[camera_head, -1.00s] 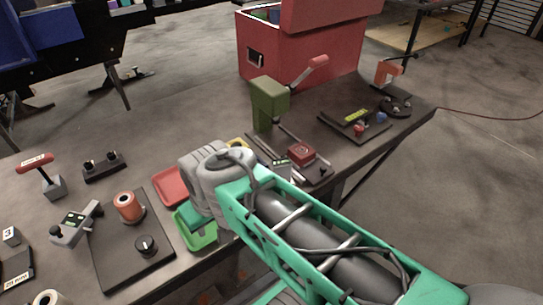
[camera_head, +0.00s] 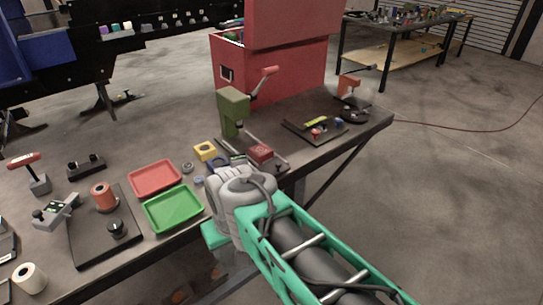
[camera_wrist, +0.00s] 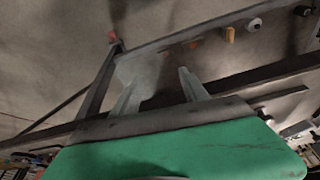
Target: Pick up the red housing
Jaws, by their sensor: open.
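I cannot tell for sure which thing is the red housing. A small dark red block (camera_head: 260,153) sits on a fixture at the table's middle, beside the green press. An orange-red cylinder (camera_head: 104,198) stands on a dark plate at the left. My gripper (camera_wrist: 158,78) is open in the wrist view, with its two grey fingers apart and nothing between them. In the head view its teal base (camera_head: 214,235) hangs by the table's front edge, and the fingers are mostly hidden. A small red spot (camera_wrist: 112,37) shows past the left finger, too small to name.
A red tray (camera_head: 154,178) and an empty green tray (camera_head: 173,209) lie left of my arm. A green press (camera_head: 233,110) and a large red box (camera_head: 270,75) stand behind. A yellow block (camera_head: 205,151) lies near the press. A dark conveyor (camera_head: 150,42) runs at upper left.

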